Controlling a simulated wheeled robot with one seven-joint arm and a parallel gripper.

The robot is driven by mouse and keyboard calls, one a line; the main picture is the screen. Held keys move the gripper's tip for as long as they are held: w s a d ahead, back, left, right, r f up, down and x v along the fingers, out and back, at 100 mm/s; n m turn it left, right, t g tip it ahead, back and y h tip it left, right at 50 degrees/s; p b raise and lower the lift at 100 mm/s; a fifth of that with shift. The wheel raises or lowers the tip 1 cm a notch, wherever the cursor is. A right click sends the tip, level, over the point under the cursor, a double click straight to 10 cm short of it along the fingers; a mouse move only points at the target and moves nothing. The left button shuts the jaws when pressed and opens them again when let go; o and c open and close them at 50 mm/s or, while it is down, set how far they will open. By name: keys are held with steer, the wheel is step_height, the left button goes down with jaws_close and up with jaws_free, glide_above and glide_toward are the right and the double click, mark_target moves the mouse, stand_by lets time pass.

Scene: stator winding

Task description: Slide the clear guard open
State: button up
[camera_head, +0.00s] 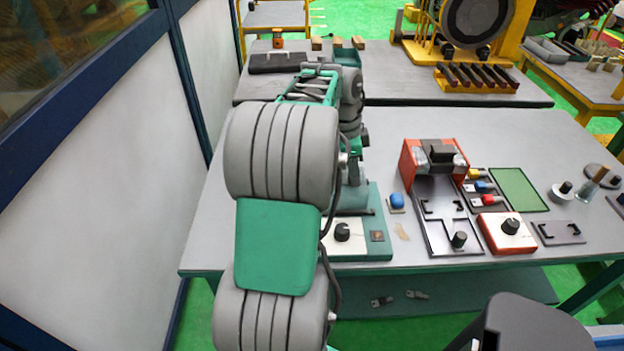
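An orange-red housing (408,166) stands on the right half of the table. A pale, see-through-looking cover sits between its side plates, with a dark block (440,150) on top; I take this as the clear guard, but cannot be sure. A green-based device (376,200) with a white knob panel (335,238) stands left of it, largely hidden by my arm. My arm rises through the middle left of the view. Its far end is near that device, well left of the orange-red housing. My gripper's fingers cannot be made out.
In front of the housing lies a slotted plate (433,196) with a black knob. A blue button (396,201), a red knob box (507,233), a green mat (519,189) and small parts surround it. A second bench (400,80) stands behind, a white wall panel (85,190) left.

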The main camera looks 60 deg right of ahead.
steer(key=o, duration=0.4)
step_height(320, 180, up, 6)
steer(key=p, duration=0.4)
steer(key=shift+p, duration=0.4)
